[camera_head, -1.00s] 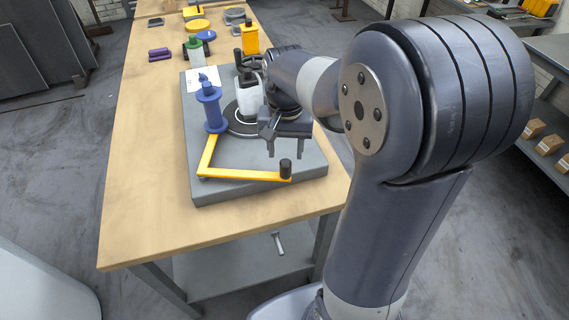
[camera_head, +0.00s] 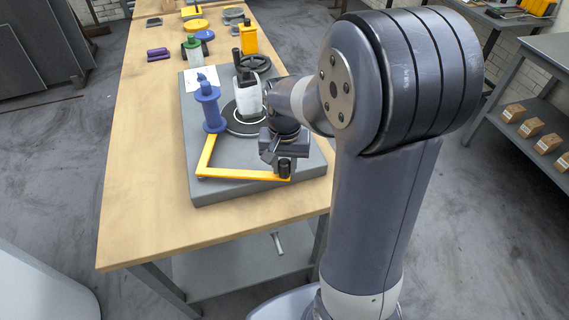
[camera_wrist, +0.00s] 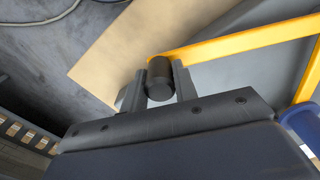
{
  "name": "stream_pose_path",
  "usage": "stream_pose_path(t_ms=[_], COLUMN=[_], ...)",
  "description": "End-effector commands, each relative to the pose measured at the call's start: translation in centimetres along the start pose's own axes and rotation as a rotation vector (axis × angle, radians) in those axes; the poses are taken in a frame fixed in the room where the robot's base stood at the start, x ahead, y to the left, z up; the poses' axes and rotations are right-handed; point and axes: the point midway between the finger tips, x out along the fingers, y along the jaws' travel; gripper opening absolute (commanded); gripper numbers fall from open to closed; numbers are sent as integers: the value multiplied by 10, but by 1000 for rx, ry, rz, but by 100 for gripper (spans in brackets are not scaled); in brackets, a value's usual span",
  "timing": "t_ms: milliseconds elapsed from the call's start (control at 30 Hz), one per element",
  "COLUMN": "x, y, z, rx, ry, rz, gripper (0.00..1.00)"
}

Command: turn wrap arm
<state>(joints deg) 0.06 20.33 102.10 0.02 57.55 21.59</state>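The wrap arm (camera_head: 207,157) is a yellow L-shaped bar low over the grey base plate (camera_head: 196,192). It also crosses the upper right of the wrist view (camera_wrist: 240,42). A black upright knob (camera_head: 284,168) stands at its near right end and shows between my fingers in the wrist view (camera_wrist: 159,76). My gripper (camera_wrist: 160,82) is down at the knob, one finger close against each side, and looks shut on it. A blue spool (camera_head: 212,112) stands at the arm's other end. A white block-like item (camera_head: 248,95) stands on a round dark turntable (camera_head: 236,125).
A black handwheel (camera_head: 258,63) and a yellow block (camera_head: 249,40) stand behind the turntable. Green, blue, yellow and purple items lie farther back on the wooden bench (camera_head: 135,150). The bench's left side and near edge are clear. A shelf with small boxes (camera_head: 533,127) is at right.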

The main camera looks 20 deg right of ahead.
Motion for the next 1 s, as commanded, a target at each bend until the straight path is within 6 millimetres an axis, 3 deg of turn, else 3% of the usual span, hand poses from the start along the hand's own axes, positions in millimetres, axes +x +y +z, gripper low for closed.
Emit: stream_pose_path(t_ms=[300, 633, 1000], x=[0, -1, -2], y=[0, 0, -10], z=[0, -4, -65], rx=[0, -14, -290], ry=[0, 0, 0], rz=[0, 0, 0], gripper=[1, 0, 0])
